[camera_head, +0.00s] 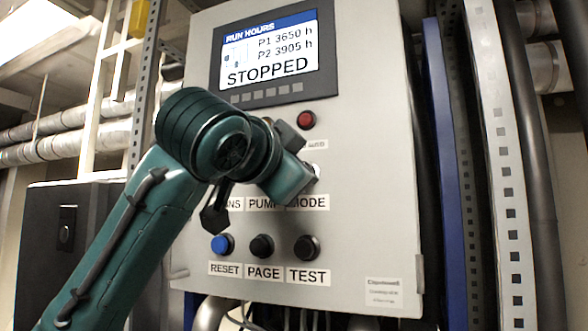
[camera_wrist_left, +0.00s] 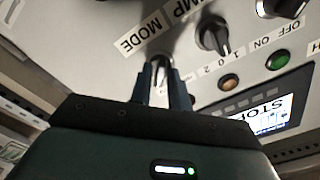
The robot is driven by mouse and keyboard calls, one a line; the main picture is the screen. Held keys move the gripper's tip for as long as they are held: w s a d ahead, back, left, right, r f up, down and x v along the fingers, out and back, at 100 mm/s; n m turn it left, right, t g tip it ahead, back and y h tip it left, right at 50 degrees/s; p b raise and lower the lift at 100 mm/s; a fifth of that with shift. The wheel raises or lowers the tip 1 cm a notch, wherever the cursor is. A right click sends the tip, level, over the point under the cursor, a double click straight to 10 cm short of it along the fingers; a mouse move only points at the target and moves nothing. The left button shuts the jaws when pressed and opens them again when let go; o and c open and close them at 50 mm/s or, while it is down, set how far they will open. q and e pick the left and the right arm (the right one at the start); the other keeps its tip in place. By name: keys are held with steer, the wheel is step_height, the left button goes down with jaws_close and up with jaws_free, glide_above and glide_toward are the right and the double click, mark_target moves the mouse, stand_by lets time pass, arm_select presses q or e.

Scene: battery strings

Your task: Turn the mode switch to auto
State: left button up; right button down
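The mode switch (camera_wrist_left: 161,68) is on the grey panel beside its MODE label (camera_wrist_left: 146,37), which also shows in the head view (camera_head: 308,203). My left gripper (camera_wrist_left: 162,82) faces the panel with one finger on each side of the switch. The fingers are close together, but I cannot tell whether they touch the handle. In the head view my left gripper (camera_head: 314,172) is at the panel above the MODE label and hides most of the switch, so its pointing direction is unclear. My right gripper is not in view.
The pump switch (camera_wrist_left: 213,34) is beside the mode switch. The RESET (camera_head: 222,244), PAGE (camera_head: 262,246) and TEST (camera_head: 306,248) buttons sit below. A red button (camera_head: 306,120) is above, under a screen (camera_head: 268,50) reading STOPPED. Blue and perforated metal posts stand right of the panel.

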arm_select(q)
steer(key=shift+o, duration=1.3)
steer(key=shift+s, duration=0.1)
steer(key=b+v, duration=0.4)
steer(key=v, duration=0.9)
steer(key=shift+b, duration=0.35)
